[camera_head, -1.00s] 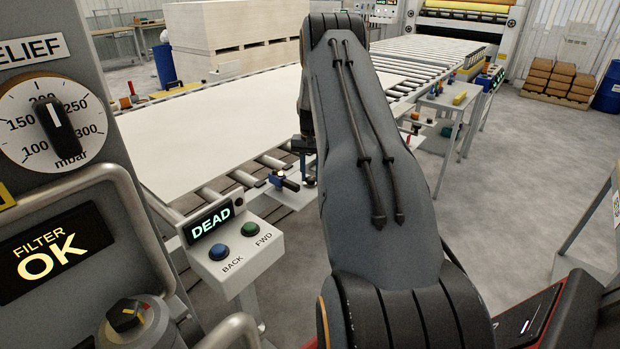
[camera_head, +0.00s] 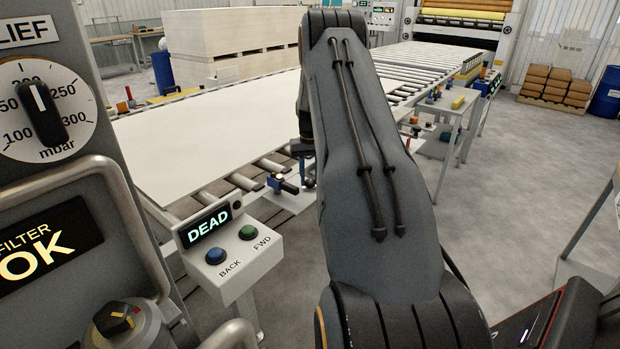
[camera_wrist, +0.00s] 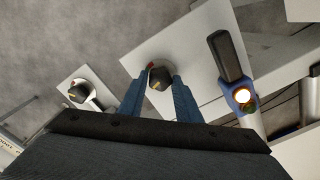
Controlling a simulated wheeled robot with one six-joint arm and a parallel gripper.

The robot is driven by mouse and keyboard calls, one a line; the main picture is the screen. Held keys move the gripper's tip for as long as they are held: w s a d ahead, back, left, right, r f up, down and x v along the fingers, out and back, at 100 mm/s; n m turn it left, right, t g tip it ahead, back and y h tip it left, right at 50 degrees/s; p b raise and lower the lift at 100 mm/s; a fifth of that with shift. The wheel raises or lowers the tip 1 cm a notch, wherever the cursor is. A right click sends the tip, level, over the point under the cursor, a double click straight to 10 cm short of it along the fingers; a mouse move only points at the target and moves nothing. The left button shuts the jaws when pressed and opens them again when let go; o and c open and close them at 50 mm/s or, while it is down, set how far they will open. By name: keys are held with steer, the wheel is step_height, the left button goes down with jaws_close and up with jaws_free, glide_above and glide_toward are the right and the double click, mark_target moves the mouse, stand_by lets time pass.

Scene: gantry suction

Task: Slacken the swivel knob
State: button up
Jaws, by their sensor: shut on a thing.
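A dark round knob with a yellow mark (camera_wrist: 158,84) sits on a pale plate (camera_wrist: 195,60) in the wrist view. My gripper (camera_wrist: 160,79) has its two blue fingers on either side of this knob and is shut on it. A second dark knob with a yellow mark (camera_wrist: 76,93) is on another pale plate to the left, apart from my fingers. No label shows which knob is the swivel knob.
A blue fitting with a black handle and a glowing light (camera_wrist: 238,90) stands close right of my fingers. In the head view, a "DEAD" button box (camera_head: 232,255), a relief dial (camera_head: 60,105) and a curved guard rail (camera_head: 130,205) are left. Bare floor (camera_head: 510,190) lies right.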

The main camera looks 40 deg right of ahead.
mark_target(310, 181)
steer(key=o, duration=1.1)
steer(key=shift+c, duration=0.2)
steer(key=shift+r+b, duration=1.1)
steer(key=shift+r, duration=2.8)
